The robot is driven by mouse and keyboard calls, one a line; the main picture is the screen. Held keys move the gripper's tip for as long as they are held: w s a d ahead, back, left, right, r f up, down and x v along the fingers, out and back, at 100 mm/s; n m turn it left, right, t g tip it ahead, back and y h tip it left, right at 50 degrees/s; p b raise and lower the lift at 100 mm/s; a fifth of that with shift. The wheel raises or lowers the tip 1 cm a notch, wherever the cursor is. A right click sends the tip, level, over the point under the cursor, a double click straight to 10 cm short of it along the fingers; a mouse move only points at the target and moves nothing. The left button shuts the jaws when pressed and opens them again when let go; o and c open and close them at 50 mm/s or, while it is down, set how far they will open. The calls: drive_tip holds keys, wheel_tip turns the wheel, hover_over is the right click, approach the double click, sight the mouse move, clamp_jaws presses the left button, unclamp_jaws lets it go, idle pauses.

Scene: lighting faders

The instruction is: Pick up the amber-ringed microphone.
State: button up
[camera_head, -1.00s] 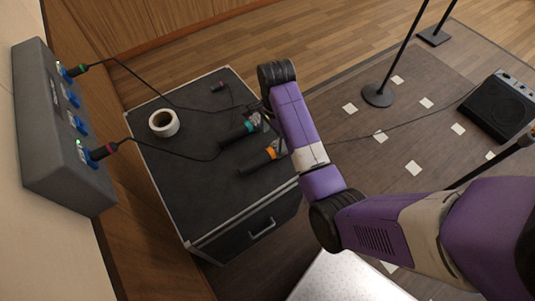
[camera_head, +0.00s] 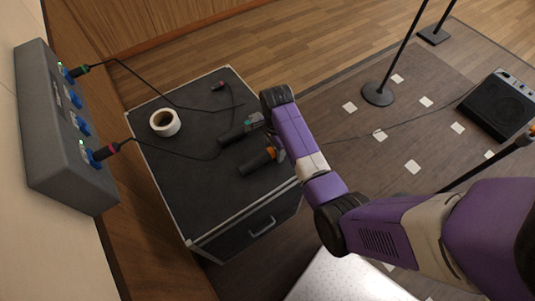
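The amber-ringed microphone (camera_head: 256,163) lies on the black top of a case, its dark handle pointing left and its amber ring close to my arm. Its head end is partly hidden behind my wrist. A teal-ringed microphone (camera_head: 238,131) lies just above it in the picture, roughly parallel. My gripper (camera_head: 275,140) is beside the ring ends of both microphones, largely hidden by my purple forearm and wrist. I cannot tell whether its fingers are apart or touch the amber-ringed microphone.
The case (camera_head: 190,195) also carries a white tape roll (camera_head: 165,123) and a small dark connector (camera_head: 218,86) with cable. A grey wall box (camera_head: 50,130) with plugged cables is at left. Microphone stands (camera_head: 378,95) and a speaker (camera_head: 497,105) stand at right.

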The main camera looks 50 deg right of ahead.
clamp_jaws()
drive_tip(key=shift+r, duration=0.1)
